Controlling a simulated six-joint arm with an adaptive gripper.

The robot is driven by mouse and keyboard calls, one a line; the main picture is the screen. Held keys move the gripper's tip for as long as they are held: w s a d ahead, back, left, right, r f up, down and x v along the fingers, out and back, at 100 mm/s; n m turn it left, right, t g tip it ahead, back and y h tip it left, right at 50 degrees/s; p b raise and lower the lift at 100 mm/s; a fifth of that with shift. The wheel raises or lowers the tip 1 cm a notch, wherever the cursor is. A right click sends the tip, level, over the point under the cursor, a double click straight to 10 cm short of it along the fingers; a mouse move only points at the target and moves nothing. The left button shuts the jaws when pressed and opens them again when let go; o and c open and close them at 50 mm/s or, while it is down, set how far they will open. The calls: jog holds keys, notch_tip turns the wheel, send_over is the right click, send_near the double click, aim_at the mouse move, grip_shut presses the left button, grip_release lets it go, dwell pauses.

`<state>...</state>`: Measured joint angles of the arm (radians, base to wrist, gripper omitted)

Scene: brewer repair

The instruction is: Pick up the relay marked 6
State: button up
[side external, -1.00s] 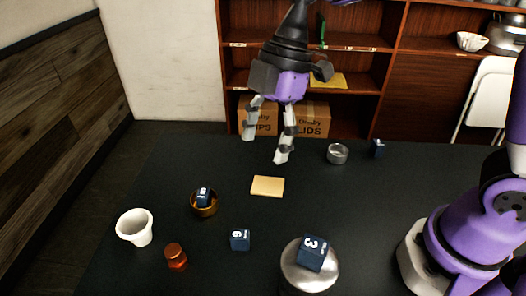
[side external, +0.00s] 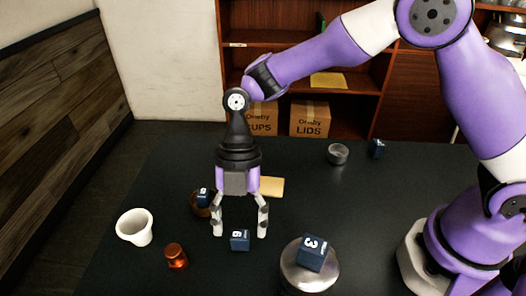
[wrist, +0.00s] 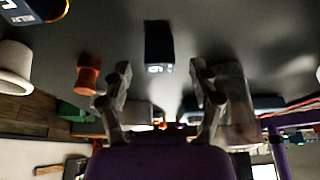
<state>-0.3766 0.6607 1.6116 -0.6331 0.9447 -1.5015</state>
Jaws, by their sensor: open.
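The relay marked 6 (side external: 240,241) is a small dark blue block with a white digit. It sits on the black table near the front middle. My gripper (side external: 240,230) points down over it, open and empty, with one finger on each side of the block in the side view. In the wrist view the relay (wrist: 158,45) lies just beyond the fingertips (wrist: 160,72), centred between them. I cannot tell how far down beside it the fingers reach.
A relay marked 3 (side external: 313,252) sits on a round metal canister (side external: 292,275) to the right. Another relay (side external: 203,196) is in an orange bowl (side external: 197,210). A white cup (side external: 134,228), amber jar (side external: 176,256), yellow pad (side external: 272,187), metal bowl (side external: 338,153) and far relay (side external: 377,149) stand around.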

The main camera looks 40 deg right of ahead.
jog(key=x, duration=0.2)
jog(key=shift+s+a+f, duration=0.1)
jog(key=shift+f, duration=0.2)
jog(key=c, duration=1.1)
jog(key=shift+c, duration=0.2)
